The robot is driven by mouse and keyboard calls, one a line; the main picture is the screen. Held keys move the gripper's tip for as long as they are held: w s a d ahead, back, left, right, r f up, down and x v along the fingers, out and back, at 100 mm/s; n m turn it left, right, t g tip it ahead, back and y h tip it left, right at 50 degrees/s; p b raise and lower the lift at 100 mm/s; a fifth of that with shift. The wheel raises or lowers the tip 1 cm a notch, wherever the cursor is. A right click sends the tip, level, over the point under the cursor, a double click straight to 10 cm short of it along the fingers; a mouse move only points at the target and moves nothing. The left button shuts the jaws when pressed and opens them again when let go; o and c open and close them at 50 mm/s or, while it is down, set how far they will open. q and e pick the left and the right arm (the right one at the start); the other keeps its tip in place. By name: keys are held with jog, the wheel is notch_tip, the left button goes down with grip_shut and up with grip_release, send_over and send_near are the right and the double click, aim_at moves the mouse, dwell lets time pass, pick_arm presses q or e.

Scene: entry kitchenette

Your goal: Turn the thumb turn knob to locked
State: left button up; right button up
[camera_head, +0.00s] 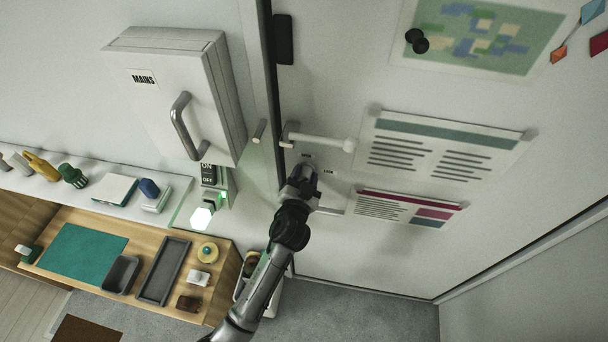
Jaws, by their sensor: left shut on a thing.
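My left gripper (303,174) reaches up from the bottom of the view to the white door (370,70), just below the door's lever handle (322,142). Its jaws are shut on the thumb turn knob at the door's left edge. The gripper hides the knob, so I cannot tell which way it is turned. Small dark labels (328,172) show on the door beside the gripper, too small to read. My right gripper is not in view.
A grey MAINS box (175,90) with a bar handle stands out from the wall left of the door. An ON/OFF switch (208,174) is below it. A wooden bench (222,285) with trays is at lower left. Papers (440,147) hang on the door.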

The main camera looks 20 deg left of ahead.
pick_arm(q)
jog(key=m, duration=0.4)
jog(key=shift+m+p, duration=0.3)
jog(key=shift+p, duration=0.05)
jog(key=shift+m+p, duration=0.4)
jog(key=shift+m, duration=1.9)
jog(key=o, duration=0.9)
jog(key=shift+o, duration=0.2)
jog(key=shift+f, duration=0.1)
jog(key=shift+d, duration=0.1)
jog(key=s+d+b, duration=0.2)
jog(key=s, duration=1.1)
jog(key=shift+s, duration=0.3)
